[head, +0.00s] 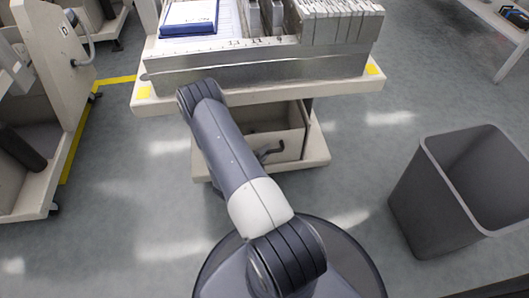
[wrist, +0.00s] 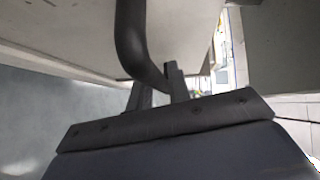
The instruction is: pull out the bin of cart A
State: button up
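A cream feeder cart (head: 146,103) stands ahead of me; no letter shows on it, so I cannot tell if it is cart A. On its lower shelf (head: 318,150) sits a beige bin (head: 290,142) with a dark curved handle (head: 271,151) on its front. My arm covers the bin's left part, and my gripper is hidden in the head view. In the wrist view the handle (wrist: 130,40) curves down to my gripper (wrist: 158,92). The two fingers sit close together with the handle's lower bend between them. The bin's front (wrist: 185,35) is close behind.
A grey open waste bin (head: 430,190) stands on the floor at the right. Another cart (head: 65,75) with a letter plate stands at the left, beside a yellow floor line (head: 72,160). The upper deck carries a metal feeder bank (head: 260,66).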

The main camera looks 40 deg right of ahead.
grip_shut()
